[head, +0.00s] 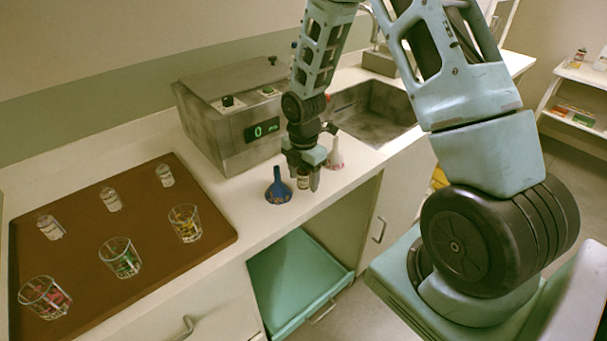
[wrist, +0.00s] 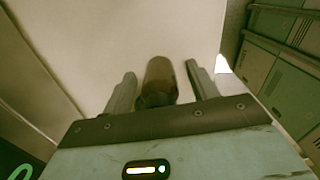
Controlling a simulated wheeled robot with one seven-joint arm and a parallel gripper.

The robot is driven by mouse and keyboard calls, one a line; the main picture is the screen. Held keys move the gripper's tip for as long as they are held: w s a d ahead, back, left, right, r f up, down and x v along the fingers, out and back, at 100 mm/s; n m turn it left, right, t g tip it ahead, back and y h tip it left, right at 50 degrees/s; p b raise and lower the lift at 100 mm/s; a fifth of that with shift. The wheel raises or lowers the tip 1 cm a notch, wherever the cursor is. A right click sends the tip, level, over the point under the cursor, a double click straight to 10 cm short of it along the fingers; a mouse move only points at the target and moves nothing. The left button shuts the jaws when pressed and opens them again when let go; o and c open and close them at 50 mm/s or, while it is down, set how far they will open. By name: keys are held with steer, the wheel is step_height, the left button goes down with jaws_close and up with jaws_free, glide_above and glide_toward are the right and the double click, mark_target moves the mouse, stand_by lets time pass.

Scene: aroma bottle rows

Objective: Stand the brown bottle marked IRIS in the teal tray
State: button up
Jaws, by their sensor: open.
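A brown bottle (head: 303,182) stands on the counter, between the fingers of my gripper (head: 302,178). In the wrist view the brown bottle (wrist: 160,80) lies between the two open fingers of my gripper (wrist: 160,86), with a gap on each side. Its label is too small to read, so I cannot tell whether it says IRIS. The teal tray (head: 297,278) is a pulled-out, flat tray below the counter edge, in front of and lower than the bottle. It looks empty where I can see it.
A blue funnel (head: 278,187) stands close left of the bottle, and a pale pink funnel-like item (head: 335,154) close behind right. A grey machine (head: 235,115) stands behind. A brown mat (head: 90,225) at left bears clear bottles and glasses. A sink (head: 372,115) lies behind right.

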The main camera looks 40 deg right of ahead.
steer(key=c, duration=1.1)
steer(key=shift+r, duration=0.1)
steer(key=shift+c, duration=0.2)
